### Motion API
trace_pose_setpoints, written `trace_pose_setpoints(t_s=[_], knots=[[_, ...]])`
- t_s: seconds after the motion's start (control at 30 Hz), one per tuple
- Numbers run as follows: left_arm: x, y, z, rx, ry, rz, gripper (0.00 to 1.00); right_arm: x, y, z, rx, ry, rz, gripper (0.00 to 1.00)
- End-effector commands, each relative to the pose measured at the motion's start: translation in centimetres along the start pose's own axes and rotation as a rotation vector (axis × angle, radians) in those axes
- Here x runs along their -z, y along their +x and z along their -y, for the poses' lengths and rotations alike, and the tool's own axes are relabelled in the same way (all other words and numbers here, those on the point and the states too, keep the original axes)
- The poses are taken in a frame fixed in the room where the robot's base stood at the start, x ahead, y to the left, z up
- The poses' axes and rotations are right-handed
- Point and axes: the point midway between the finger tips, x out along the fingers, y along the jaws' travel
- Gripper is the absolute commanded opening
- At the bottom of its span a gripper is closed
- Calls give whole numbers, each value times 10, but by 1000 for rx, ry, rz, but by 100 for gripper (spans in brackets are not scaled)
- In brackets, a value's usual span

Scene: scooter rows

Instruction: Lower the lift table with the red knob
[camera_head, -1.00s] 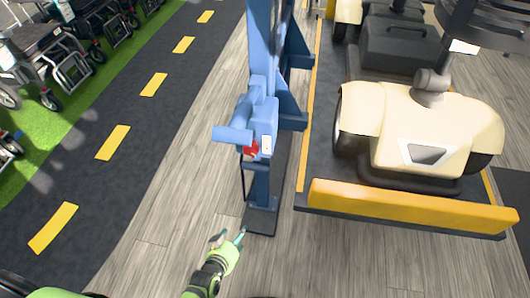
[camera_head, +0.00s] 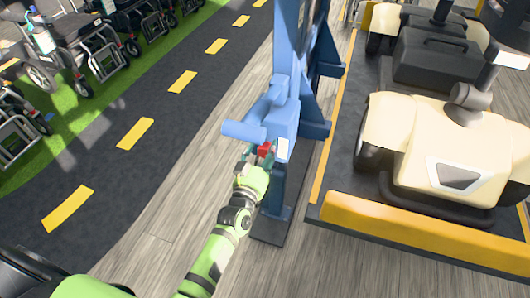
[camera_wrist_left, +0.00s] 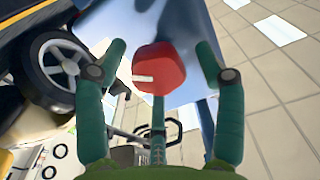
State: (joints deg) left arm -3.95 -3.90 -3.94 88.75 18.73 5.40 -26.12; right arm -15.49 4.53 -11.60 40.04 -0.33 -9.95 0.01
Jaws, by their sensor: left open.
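The red knob (camera_head: 264,149) sits low on the blue lift post (camera_head: 284,110), beside a small white label. In the left wrist view the red knob (camera_wrist_left: 159,68) shows large, with a white mark on its face, between the two green fingers. My left gripper (camera_head: 258,158) is at the knob, and its fingers are open on either side of it without visible contact. The lift table (camera_head: 420,218) has a yellow front edge and carries a cream scooter (camera_head: 430,140). My right gripper is not in view.
The blue post's foot (camera_head: 272,228) stands on the wood floor just right of my left arm. A dark lane with yellow dashes and rows of wheelchairs (camera_head: 95,40) lie to the left. The wood floor between lane and post is clear.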

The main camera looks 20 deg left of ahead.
Motion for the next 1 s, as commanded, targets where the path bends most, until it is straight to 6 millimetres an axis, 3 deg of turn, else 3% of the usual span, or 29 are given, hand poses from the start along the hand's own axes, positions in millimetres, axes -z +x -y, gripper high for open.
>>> trace_pose_setpoints(t_s=[0.27,0.3,0.4,0.43,1.0], knots=[[0,3,0,0,0,1,70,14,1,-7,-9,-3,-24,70],[0,3,0,0,0,1,62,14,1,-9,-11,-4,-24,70],[0,2,0,0,0,1,22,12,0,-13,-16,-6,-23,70],[0,2,0,0,0,0,13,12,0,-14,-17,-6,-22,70],[6,4,1,1,-111,-12,13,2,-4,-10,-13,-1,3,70]])
